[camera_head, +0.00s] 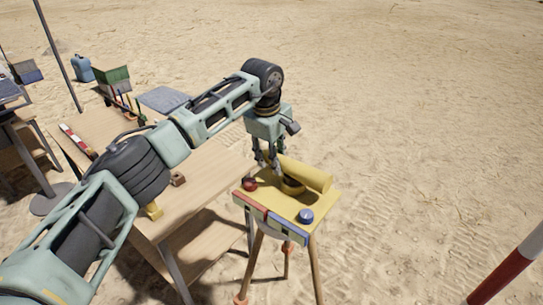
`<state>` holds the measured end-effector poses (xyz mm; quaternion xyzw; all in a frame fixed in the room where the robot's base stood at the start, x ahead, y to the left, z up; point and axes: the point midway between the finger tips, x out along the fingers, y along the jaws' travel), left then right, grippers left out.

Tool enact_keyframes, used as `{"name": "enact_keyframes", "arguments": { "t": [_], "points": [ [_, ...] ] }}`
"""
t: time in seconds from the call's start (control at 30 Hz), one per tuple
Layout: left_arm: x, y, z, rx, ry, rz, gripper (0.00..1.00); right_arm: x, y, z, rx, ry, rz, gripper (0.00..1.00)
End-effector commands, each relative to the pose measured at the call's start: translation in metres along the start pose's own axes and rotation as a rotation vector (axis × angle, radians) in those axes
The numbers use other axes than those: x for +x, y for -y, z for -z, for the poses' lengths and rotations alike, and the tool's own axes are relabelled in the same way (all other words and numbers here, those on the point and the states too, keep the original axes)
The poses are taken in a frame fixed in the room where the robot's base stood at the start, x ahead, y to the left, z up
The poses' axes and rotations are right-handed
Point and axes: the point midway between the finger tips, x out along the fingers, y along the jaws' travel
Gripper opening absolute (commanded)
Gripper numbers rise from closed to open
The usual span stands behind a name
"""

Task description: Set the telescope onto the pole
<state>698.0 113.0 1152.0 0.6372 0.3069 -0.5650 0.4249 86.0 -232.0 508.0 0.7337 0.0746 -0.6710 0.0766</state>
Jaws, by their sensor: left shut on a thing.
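A yellow telescope tube (305,173) is at the back of a small yellow tabletop (275,202) on a tripod. My left gripper (270,167) points down at the tube's left end and is shut on it. The fingertips partly hide that end. A short round yellow and dark piece (292,187) shows just below the tube; I cannot tell whether the tube rests on it or is apart from it. A red and white pole (508,268) leans into view at the lower right. My right gripper is out of view.
The tabletop carries a red knob (249,184) and a blue knob (306,216). A wooden table (215,170) stands to the left under my left arm, with a yellow block (153,211) and tools on it. Open sand lies behind and right.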

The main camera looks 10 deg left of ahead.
Motion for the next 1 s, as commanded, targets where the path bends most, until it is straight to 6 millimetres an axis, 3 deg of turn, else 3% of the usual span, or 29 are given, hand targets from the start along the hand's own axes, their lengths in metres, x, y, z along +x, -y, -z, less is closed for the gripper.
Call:
{"name": "enact_keyframes", "arguments": {
  "t": [0.1,0.13,0.33,0.73,1.0],
  "points": [
    [-0.002,-0.001,0.001,-0.001,0.0,-0.004,0.0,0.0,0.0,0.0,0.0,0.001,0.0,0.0],
    [-0.002,-0.001,0.001,-0.001,0.0,-0.004,0.37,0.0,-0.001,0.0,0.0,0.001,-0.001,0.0],
    [-0.001,0.0,0.001,0.0,0.0,-0.002,0.54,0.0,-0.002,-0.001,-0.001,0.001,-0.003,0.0],
    [-0.008,-0.001,0.001,0.001,0.0,-0.003,0.54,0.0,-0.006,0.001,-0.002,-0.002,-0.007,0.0],
    [-0.06,-0.001,0.001,0.001,-0.002,-0.006,0.54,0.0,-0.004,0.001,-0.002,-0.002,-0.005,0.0]
  ]
}}
